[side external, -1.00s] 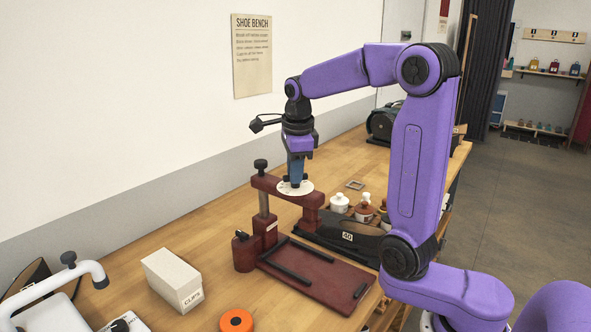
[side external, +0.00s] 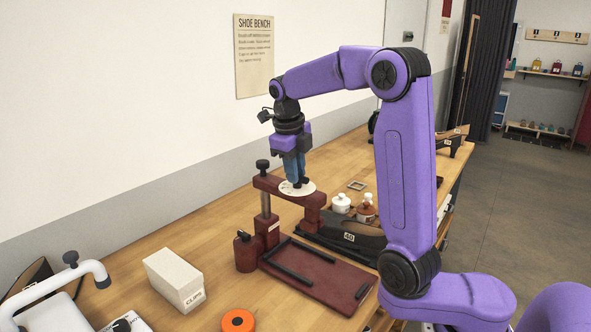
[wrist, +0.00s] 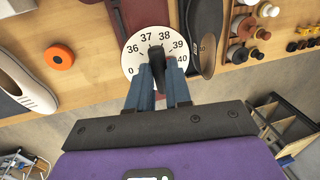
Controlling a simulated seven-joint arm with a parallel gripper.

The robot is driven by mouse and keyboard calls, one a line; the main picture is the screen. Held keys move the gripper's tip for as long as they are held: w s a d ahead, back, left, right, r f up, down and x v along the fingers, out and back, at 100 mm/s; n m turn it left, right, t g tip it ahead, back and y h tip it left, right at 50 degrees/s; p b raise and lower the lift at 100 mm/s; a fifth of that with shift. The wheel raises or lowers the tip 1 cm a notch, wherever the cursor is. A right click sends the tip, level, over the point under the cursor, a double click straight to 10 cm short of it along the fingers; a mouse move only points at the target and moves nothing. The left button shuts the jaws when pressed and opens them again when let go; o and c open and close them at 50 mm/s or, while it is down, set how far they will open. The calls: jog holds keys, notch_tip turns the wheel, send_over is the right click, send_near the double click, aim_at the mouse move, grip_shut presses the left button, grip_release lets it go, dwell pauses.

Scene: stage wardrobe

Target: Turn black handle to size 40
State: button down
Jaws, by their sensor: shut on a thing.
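The white dial (wrist: 135,56) carries the sizes 36 to 40 and a 0. The black handle (wrist: 157,66) stands at its centre, its far end towards the gap between 37 and 38 in the wrist view. In the side view the dial (side external: 283,188) sits on top of the dark red press (side external: 264,183). My gripper (wrist: 158,72) has its blue fingers on both sides of the handle and is shut on it. In the side view my gripper (side external: 297,182) points straight down at the dial; the fingers hide most of the handle.
A black shoe form (side external: 325,233) labelled 40 lies beside the press. White and brown bottles (side external: 341,204) stand behind it. A white clips box (side external: 174,277) and an orange roll (side external: 238,321) are in front. Open bench top lies left of the press.

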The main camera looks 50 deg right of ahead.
jog(key=shift+m, duration=0.6)
jog(key=c, duration=1.1)
grip_release()
jog(key=shift+o, duration=0.2)
jog(key=a+r, duration=0.3)
jog(key=r, duration=1.4)
jog(key=shift+w+a, duration=0.15)
jog(key=shift+w, duration=0.05)
jog(key=shift+r, duration=0.1)
